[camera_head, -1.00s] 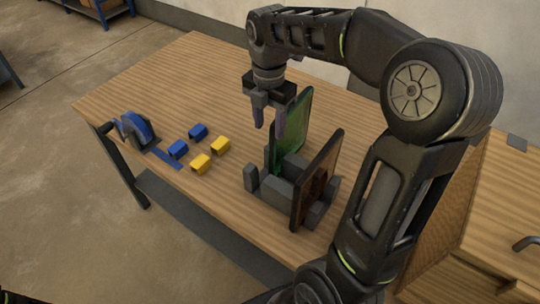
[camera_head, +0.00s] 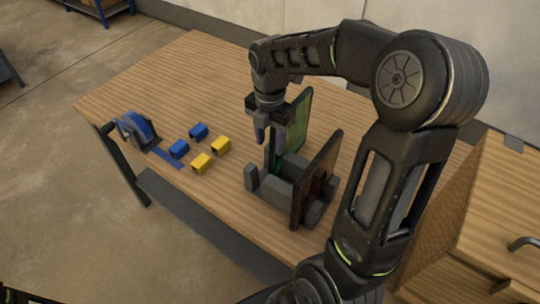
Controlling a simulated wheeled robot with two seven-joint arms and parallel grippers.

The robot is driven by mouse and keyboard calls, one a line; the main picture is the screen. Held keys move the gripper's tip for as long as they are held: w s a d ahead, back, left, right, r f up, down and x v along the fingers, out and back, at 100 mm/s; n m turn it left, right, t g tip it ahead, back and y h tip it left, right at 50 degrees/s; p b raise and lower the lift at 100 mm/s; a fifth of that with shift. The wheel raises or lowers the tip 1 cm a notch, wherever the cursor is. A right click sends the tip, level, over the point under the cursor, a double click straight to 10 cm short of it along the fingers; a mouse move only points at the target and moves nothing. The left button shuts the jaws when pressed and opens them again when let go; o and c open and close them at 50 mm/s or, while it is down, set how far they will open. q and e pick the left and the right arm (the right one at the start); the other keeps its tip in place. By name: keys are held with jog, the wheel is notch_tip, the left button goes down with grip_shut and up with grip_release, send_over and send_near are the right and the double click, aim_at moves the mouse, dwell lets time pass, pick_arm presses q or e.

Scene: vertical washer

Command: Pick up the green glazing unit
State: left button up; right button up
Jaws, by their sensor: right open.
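The green glazing unit (camera_head: 298,128) is a thin, green, see-through pane standing upright in a grey block stand (camera_head: 268,190) on the wooden table. My right gripper (camera_head: 268,148) points down at the pane's left upper part, with its fingers open. One finger shows in front of the pane; the fingers partly hide the pane's left edge. I cannot tell whether they touch it. A brown pane (camera_head: 316,180) stands in the same stand, nearer and to the right. My left gripper is not in view.
Two blue blocks (camera_head: 198,131) and two yellow blocks (camera_head: 201,163) lie left of the stand. A blue tape dispenser (camera_head: 137,130) sits at the table's left edge. The far left of the table (camera_head: 190,80) is clear. A wooden cabinet (camera_head: 490,200) is at the right.

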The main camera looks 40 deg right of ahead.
jog(key=shift+c, duration=0.3)
grip_shut()
dwell(0.3)
jog(key=shift+r, duration=0.1)
dwell(0.8)
